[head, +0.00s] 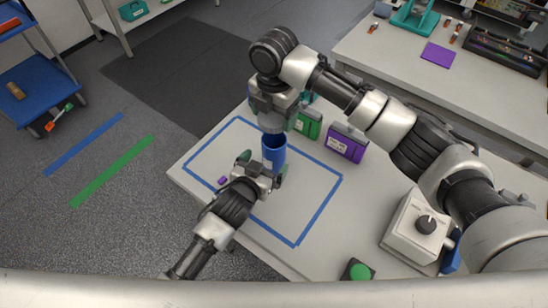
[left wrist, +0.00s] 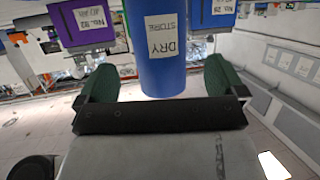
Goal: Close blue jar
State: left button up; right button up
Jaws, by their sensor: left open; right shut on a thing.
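The blue jar (head: 274,156) stands upright on the table, inside a blue tape outline. Its dark opening shows at the top. In the left wrist view the jar (left wrist: 168,62) appears upside down with a white "DRY STORE" label. My left gripper (head: 262,169) is open beside the jar's lower part. In the left wrist view its green-tipped fingers stand on either side of the jar's near end, with gaps showing. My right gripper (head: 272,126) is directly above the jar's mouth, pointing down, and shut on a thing. That thing is mostly hidden, and I cannot make out its shape.
A green box (head: 308,123) and a purple box (head: 346,142) stand behind the jar. A small purple piece (head: 222,180) lies left of my left gripper. A white device with a dial (head: 415,232) and a green button (head: 359,271) are at right. The outline's right part is clear.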

pick_arm(q)
jog(key=shift+x, duration=2.6)
jog(key=shift+c, duration=0.4)
jog(key=c, duration=1.3)
pick_arm(e)
send_over(274, 136)
jog(key=s, duration=0.3)
jog(key=shift+w+f, duration=0.1)
jog(key=shift+f, duration=2.4)
jog(key=shift+f, duration=0.9)
jog(key=shift+f, duration=0.55)
pick_arm(q)
jog(key=c, duration=0.4)
jog(key=shift+c, duration=0.2)
pick_arm(e)
jog(key=m, duration=0.3)
